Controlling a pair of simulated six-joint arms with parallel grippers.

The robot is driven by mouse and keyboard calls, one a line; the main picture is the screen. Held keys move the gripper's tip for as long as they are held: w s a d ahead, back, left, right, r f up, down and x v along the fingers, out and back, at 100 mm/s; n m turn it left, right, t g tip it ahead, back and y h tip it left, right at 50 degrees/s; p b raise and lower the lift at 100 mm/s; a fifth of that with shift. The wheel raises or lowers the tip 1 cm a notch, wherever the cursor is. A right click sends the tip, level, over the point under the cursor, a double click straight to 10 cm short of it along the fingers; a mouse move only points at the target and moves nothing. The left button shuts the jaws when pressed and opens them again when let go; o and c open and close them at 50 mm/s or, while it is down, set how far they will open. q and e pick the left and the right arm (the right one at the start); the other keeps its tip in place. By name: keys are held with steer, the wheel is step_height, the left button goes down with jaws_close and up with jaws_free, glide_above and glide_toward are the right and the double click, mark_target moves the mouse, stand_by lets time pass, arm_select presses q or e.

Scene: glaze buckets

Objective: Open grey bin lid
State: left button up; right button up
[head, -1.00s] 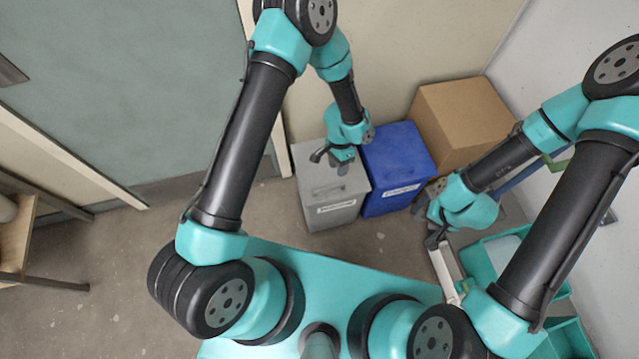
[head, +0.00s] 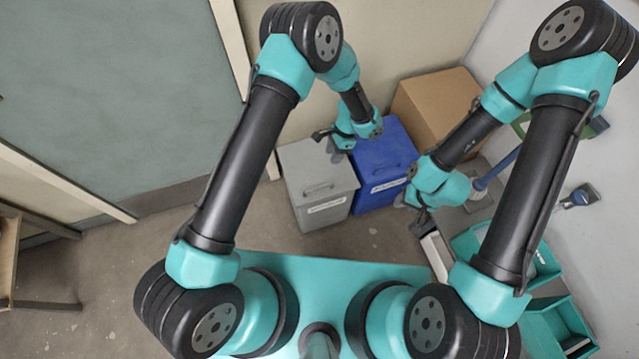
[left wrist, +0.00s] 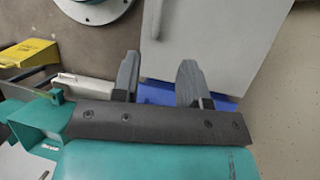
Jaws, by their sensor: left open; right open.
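The grey bin (head: 322,208) stands on the floor against the back wall, with a label on its front. Its lid (head: 305,165) looks closed, with a handle near the front edge. My left gripper (head: 328,137) is open and empty over the lid's back right corner, by the blue bin; I cannot tell whether it touches. In the left wrist view its two fingers (left wrist: 160,72) are apart, with a pale grey surface, probably the bin, beyond them. My right gripper (head: 417,222) is open, in front and to the right of the blue bin.
The blue bin (head: 383,175) stands close against the grey bin's right side. A cardboard box (head: 435,105) is behind it to the right. Teal trays (head: 545,265) lie at right. The floor (head: 245,225) left of the grey bin is clear.

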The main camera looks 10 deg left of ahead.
mark_target(318, 187)
arm_select(q)
steer(key=x, duration=1.5)
steer(key=shift+s+a+f, duration=0.15)
steer(key=shift+s+f, duration=0.05)
steer(key=shift+f, duration=0.15)
jaws_close()
